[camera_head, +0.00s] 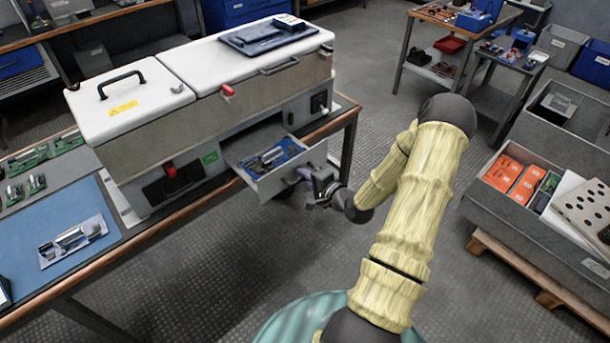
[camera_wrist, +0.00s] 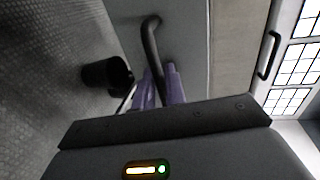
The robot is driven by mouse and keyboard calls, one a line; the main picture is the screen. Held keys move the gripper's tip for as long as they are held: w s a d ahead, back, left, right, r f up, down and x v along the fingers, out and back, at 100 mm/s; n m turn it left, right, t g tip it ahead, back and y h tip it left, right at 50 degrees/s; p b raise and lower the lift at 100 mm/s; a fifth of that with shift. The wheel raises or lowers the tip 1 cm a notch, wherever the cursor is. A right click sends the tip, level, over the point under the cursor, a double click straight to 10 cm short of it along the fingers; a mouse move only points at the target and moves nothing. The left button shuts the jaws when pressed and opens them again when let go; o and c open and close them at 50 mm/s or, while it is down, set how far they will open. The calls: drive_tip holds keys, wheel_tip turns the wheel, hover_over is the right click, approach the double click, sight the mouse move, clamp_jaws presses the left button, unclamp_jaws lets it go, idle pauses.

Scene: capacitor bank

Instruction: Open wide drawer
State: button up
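The wide drawer (camera_head: 268,183) stands pulled out from the front of the grey and white cabinet (camera_head: 240,100) on the workbench. Inside it lies a blue tray (camera_head: 283,153) with metal parts. My gripper (camera_head: 306,175) is at the outer face of the drawer front, on the right. In the wrist view the dark bar handle (camera_wrist: 151,38) runs down between the two purple fingers of my gripper (camera_wrist: 158,82), which are closed around it. The drawer front (camera_wrist: 185,35) shows behind the handle. The exact finger contact is partly hidden.
The bench edge (camera_head: 170,215) runs below the cabinet, with a blue mat (camera_head: 50,225) at left. Grey bins (camera_head: 540,215) on a wooden pallet (camera_head: 520,270) stand at right. A small table (camera_head: 425,78) stands behind. The floor before the drawer is clear.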

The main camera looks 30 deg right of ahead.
idle(0.3)
drive_tip(key=v, duration=1.7)
drive_tip(key=shift+s+d+r, duration=0.1)
drive_tip(key=shift+s+r, duration=0.05)
